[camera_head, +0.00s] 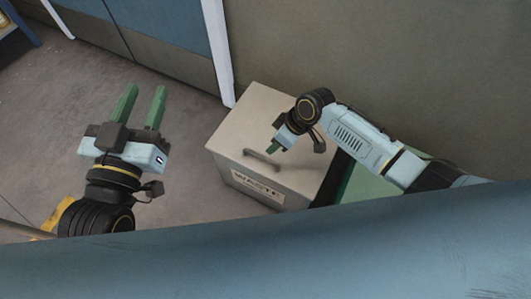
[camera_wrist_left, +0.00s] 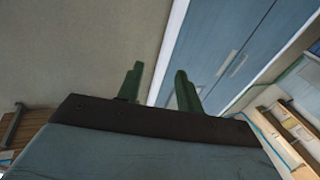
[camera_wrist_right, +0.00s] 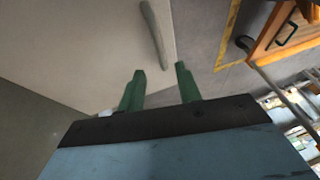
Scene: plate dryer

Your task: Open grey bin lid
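The grey waste bin (camera_head: 232,165) stands against the wall in the head view, its lid (camera_head: 240,118) lying shut. A bar handle (camera_head: 262,160) sits on the lid near its front edge, above a "WASTE" label (camera_head: 258,187). My right gripper (camera_head: 272,149) is over the lid, close to the handle. In the right wrist view the fingers (camera_wrist_right: 160,88) are apart with nothing between them, and the handle (camera_wrist_right: 153,33) is just beyond their tips. My left gripper (camera_head: 144,95) is open and empty, raised to the left of the bin; its parted fingers also show in the left wrist view (camera_wrist_left: 158,82).
A green bin (camera_head: 368,187) stands right of the grey bin, partly hidden by my right arm. The wall (camera_head: 400,60) is close behind. Open floor (camera_head: 60,110) lies left. A wooden cabinet (camera_wrist_right: 285,32) shows in the right wrist view.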

